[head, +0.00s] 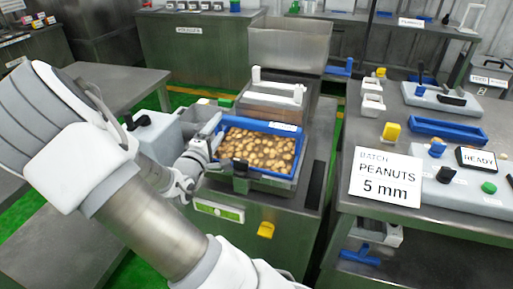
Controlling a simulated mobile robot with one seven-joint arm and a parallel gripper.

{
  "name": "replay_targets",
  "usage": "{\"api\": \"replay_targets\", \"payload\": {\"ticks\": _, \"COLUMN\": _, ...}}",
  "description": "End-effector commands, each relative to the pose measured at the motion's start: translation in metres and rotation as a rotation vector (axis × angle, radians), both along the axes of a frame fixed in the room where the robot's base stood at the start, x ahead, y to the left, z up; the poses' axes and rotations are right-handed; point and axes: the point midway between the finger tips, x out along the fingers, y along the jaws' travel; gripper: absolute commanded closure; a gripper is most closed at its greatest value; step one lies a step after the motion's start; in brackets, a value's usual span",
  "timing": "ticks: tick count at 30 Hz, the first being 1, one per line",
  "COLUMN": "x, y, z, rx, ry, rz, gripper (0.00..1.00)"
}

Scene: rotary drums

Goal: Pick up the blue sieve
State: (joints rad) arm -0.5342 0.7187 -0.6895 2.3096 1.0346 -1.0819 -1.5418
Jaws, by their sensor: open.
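A blue rectangular sieve frame (268,127) sits in the metal machine in the middle of the head view, with many tan peanuts (262,152) inside it. A white label is on its far right rim. My gripper (212,142) is at the sieve's left side, close to its rim. It is open, but my wrist partly hides the fingers, and I cannot tell whether they touch or straddle the rim. A second blue rectangular frame (446,131) lies on the right bench; I cannot tell whether it is also a sieve.
A white sign (386,177) reading "BATCH PEANUTS 5 mm" stands on the right bench (430,221), near a READY display (477,159) and coloured knobs. A white-handled metal box (273,100) stands behind the sieve. A grey table (112,80) is at left. Green floor shows between the benches.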

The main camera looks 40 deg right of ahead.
Motion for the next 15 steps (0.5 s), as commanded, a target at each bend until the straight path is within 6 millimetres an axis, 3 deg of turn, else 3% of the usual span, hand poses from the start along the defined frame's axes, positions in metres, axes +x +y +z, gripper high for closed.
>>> {"api": "replay_targets", "payload": {"ticks": 5, "x": 0.006, "y": -0.01, "z": -0.001, "rx": 0.0, "ry": -0.001, "rz": -0.001, "gripper": 0.32}}
{"api": "replay_targets", "payload": {"ticks": 15, "x": 0.03, "y": -0.048, "z": -0.002, "rx": -0.001, "ry": -0.003, "rz": -0.002, "gripper": 0.32}}
